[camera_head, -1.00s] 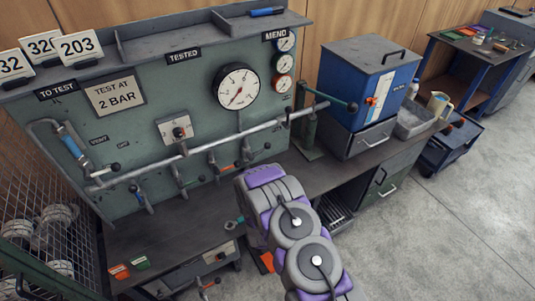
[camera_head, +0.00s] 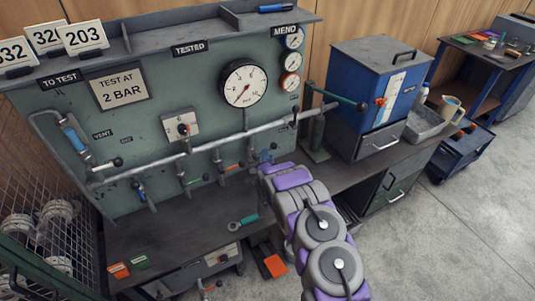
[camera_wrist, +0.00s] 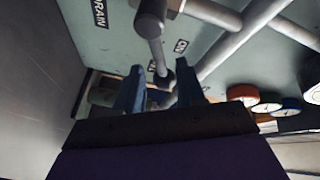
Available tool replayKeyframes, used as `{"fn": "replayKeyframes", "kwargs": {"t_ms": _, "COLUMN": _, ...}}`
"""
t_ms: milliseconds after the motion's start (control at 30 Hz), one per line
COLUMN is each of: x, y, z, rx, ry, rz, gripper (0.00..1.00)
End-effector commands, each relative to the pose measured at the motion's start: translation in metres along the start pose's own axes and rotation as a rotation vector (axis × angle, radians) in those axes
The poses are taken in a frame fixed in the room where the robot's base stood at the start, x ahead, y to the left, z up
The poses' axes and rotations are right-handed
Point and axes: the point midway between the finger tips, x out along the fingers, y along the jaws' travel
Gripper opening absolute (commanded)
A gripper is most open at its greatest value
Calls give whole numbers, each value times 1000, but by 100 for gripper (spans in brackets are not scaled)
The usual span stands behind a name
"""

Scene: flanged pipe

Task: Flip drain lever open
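My gripper (camera_wrist: 158,72) shows in the wrist view as two blue fingers standing apart, with a clear gap between them. A grey rod with a dark rounded end (camera_wrist: 150,22) reaches down from the top towards this gap; I cannot tell whether it lies between the fingers or behind them. A DRAIN label (camera_wrist: 99,12) is on the green panel at the upper left. In the head view my arm reaches the lower right of the test panel (camera_head: 150,135) and hides most of the gripper.
A grey pipe (camera_head: 215,140) runs across the panel, with several small levers under it. A pressure gauge (camera_head: 244,84) sits above. A blue cabinet (camera_head: 375,85) stands to the right. Open floor (camera_head: 465,220) is at the right.

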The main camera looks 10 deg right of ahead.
Motion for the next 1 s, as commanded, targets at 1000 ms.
{"fn": "replayKeyframes", "kwargs": {"t_ms": 1000, "x": 37, "y": 0, "z": 0, "rx": -1, "ry": -2, "rz": 2, "gripper": 13}}
